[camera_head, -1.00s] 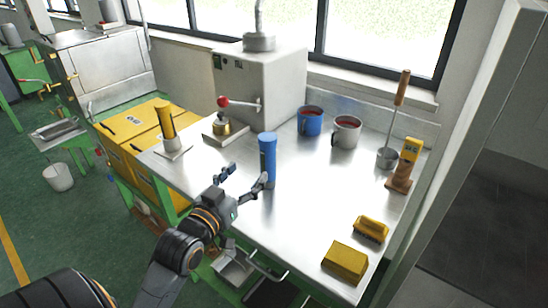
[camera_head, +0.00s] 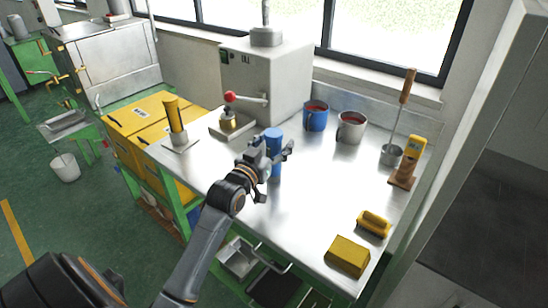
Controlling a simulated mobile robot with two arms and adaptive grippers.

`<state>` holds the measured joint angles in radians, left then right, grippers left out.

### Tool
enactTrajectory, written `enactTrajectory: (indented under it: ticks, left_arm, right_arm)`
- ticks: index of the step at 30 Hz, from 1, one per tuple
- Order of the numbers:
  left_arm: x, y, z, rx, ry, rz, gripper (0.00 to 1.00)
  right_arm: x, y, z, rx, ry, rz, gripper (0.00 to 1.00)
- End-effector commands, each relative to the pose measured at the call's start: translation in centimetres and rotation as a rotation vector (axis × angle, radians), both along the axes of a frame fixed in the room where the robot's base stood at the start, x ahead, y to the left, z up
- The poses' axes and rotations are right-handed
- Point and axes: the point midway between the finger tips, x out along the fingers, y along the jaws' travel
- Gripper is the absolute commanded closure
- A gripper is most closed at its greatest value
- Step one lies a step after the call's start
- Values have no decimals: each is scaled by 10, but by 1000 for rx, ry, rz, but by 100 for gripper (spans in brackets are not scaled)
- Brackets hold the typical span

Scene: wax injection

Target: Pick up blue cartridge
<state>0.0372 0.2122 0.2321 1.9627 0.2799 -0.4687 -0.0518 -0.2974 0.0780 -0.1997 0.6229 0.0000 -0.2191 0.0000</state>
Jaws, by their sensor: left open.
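The blue cartridge (camera_head: 274,140) is a tall blue cylinder standing upright on the metal table (camera_head: 300,215) in the head view. My left gripper (camera_head: 271,148) is right at the cartridge, in front of it in the picture, and hides part of its middle. The gripper is open, with one finger to the left of the cartridge and one reaching past its right side. I cannot tell whether either finger touches it. My right gripper is not in view.
A blue mug (camera_head: 316,116) and a grey mug (camera_head: 351,127) stand behind. A yellow cylinder (camera_head: 175,115) stands on the left. A ladle (camera_head: 391,154), a yellow brush (camera_head: 374,223) and a yellow block (camera_head: 347,255) are on the right. A grey machine (camera_head: 275,80) stands at the back.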

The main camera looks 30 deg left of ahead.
Motion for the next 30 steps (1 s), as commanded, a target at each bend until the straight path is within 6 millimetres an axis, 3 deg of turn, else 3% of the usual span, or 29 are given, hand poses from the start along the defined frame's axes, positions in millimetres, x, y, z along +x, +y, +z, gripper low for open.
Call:
enactTrajectory:
  ticks: [5,15,30]
  left_arm:
    - [0,0,0,0,0,0,33]
    - [0,0,0,0,0,0,100]
    - [0,0,9,2,-7,0,100]
  right_arm:
    - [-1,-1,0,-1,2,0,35]
    - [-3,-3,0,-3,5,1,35]
    - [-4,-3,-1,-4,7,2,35]
